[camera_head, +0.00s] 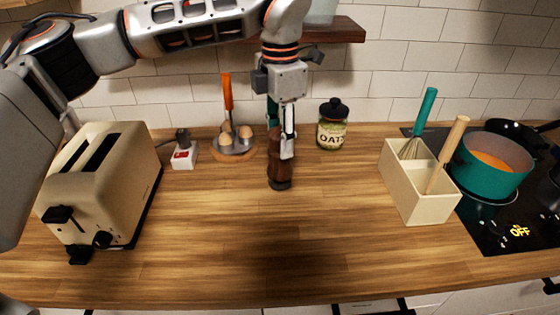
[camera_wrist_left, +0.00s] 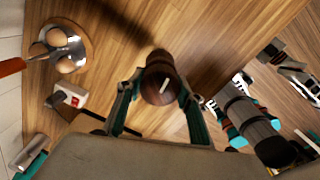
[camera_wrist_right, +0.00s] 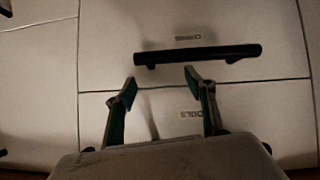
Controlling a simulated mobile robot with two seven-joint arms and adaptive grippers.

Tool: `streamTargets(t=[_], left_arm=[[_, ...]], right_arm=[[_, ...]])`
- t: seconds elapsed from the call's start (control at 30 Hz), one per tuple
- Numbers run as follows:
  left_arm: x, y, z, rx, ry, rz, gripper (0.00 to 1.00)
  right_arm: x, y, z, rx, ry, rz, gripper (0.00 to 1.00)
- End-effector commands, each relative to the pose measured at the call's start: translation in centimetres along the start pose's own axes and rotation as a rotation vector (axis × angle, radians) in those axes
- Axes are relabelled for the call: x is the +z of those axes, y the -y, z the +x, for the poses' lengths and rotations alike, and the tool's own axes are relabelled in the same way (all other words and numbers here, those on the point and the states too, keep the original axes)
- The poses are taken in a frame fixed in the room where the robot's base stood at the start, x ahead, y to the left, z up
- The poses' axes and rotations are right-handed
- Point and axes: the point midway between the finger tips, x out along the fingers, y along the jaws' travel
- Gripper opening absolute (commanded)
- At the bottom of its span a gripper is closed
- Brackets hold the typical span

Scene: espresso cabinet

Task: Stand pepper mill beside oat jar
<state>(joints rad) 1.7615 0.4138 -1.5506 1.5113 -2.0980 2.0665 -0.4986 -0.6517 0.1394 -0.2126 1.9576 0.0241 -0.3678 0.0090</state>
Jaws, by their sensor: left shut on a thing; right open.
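The pepper mill (camera_head: 279,170) is dark brown wood with a dark base and is upright over the middle of the counter. My left gripper (camera_head: 282,142) comes down from above and is shut on its upper part. The left wrist view shows the mill (camera_wrist_left: 158,82) between both fingers. Its base is at or just above the wood; I cannot tell which. The oat jar (camera_head: 332,134), glass with a black lid and an OATS label, stands to the right and a little behind, with a gap between. My right gripper (camera_wrist_right: 161,84) is open and empty before a drawer front.
A toaster (camera_head: 100,185) stands at the left, with a white socket block (camera_head: 184,157) and a round egg holder (camera_head: 233,150) behind. A cream utensil box (camera_head: 425,208) and a teal pot (camera_head: 490,170) are at the right. A shelf (camera_head: 335,32) is above the jar. The front counter is clear.

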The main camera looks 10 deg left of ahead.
Motion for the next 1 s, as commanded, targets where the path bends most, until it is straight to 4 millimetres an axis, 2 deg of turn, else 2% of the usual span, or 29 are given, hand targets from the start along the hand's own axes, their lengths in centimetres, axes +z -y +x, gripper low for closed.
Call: streamTargets(t=[0.1, 0.37, 0.6, 1.0], left_arm=[[0.0, 0.1, 1.6, -0.002, 0.002, 0.000, 0.00], [0.0, 0.0, 3.3, -0.001, 0.002, 0.000, 0.00], [0.0, 0.0, 6.2, -0.001, 0.002, 0.001, 0.00], [0.1, 0.0, 6.7, 0.001, 0.003, 0.000, 0.00]], right_arm=[[-0.4, -0.1, -0.1, 0.001, -0.005, 0.000, 0.54], [-0.9, -0.2, -0.1, 0.002, -0.013, 0.000, 0.54], [-1.0, -0.2, -0.2, 0.002, -0.012, 0.000, 0.54], [-0.5, -0.1, -0.1, 0.001, -0.005, -0.001, 0.54]])
